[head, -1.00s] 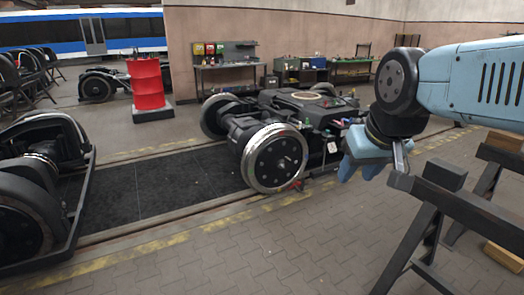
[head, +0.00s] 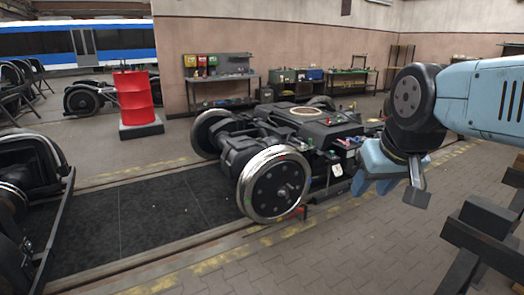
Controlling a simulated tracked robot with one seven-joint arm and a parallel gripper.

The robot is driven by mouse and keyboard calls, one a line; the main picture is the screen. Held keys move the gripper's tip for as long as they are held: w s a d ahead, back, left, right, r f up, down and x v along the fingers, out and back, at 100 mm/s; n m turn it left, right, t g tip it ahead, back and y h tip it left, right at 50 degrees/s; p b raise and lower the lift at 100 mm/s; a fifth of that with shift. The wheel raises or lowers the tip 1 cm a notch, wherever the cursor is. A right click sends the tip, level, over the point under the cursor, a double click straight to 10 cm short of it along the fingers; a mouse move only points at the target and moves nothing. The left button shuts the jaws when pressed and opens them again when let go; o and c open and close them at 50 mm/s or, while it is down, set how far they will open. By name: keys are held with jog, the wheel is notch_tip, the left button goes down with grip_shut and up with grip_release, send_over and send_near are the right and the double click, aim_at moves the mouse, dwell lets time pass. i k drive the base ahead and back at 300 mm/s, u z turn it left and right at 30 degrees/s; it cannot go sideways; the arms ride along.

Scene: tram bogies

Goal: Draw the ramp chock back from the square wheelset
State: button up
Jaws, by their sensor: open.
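A bogie (head: 305,130) stands on the rails in the middle of the head view, with a large bright-rimmed wheel (head: 273,185) at its near corner. A small red piece (head: 304,211), perhaps the ramp chock, sits low on the floor just right of this wheel. It is too small to tell its shape or whether it touches the wheel. My gripper (head: 372,185) has light blue fingers. It is open, hanging in the air right of the wheel and in front of the bogie's right end. Nothing shows between its fingers.
A dark trestle (head: 482,230) stands at the lower right, near my arm. Another bogie (head: 30,200) fills the left edge. A red drum (head: 134,98) and workbenches (head: 222,82) stand behind. The paved floor in front of the wheel is clear.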

aim_at(300, 211)
jog(key=z, duration=0.15)
jog(key=i, duration=1.25)
jog(key=z, duration=0.2)
jog(key=i, duration=1.9)
jog(key=u, duration=0.05)
